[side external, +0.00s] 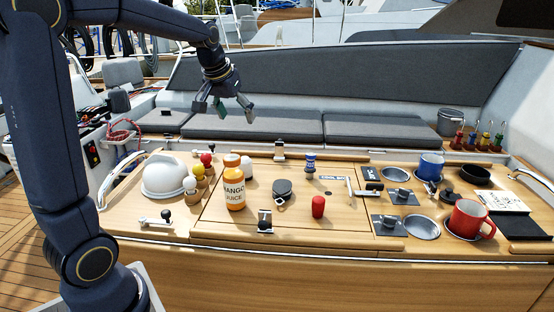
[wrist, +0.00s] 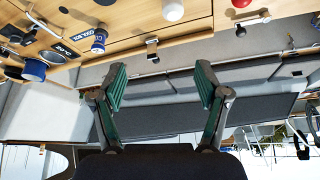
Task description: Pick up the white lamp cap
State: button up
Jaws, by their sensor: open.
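A small rounded white cap (side external: 247,170) stands on the wooden table behind the juice bottle, partly hidden by it. It also shows at the top edge of the wrist view (wrist: 172,9). A white-topped peg (side external: 190,183) stands farther left beside a large white dome (side external: 164,176). I cannot tell for sure which white piece is the lamp cap. My gripper (side external: 224,108) is open and empty, high above the table's far side, near the seat back. Its two green-padded fingers (wrist: 160,78) are spread wide in the wrist view, with nothing between them.
A mango juice bottle (side external: 234,190) stands in front of the small cap. Red and yellow knobs (side external: 206,159) are to its left. A blue-and-white cylinder (side external: 310,163), a red capsule (side external: 318,207) and mugs (side external: 468,220) are to the right. A grey cushioned bench (side external: 262,124) lies behind.

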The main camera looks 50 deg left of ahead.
jog(key=g, duration=0.1)
send_near(244, 159)
jog(key=shift+n, duration=0.4)
jog(key=x, duration=1.2)
jog(key=shift+f, duration=0.1)
jog(key=c, duration=1.2)
jog(key=shift+c, duration=0.2)
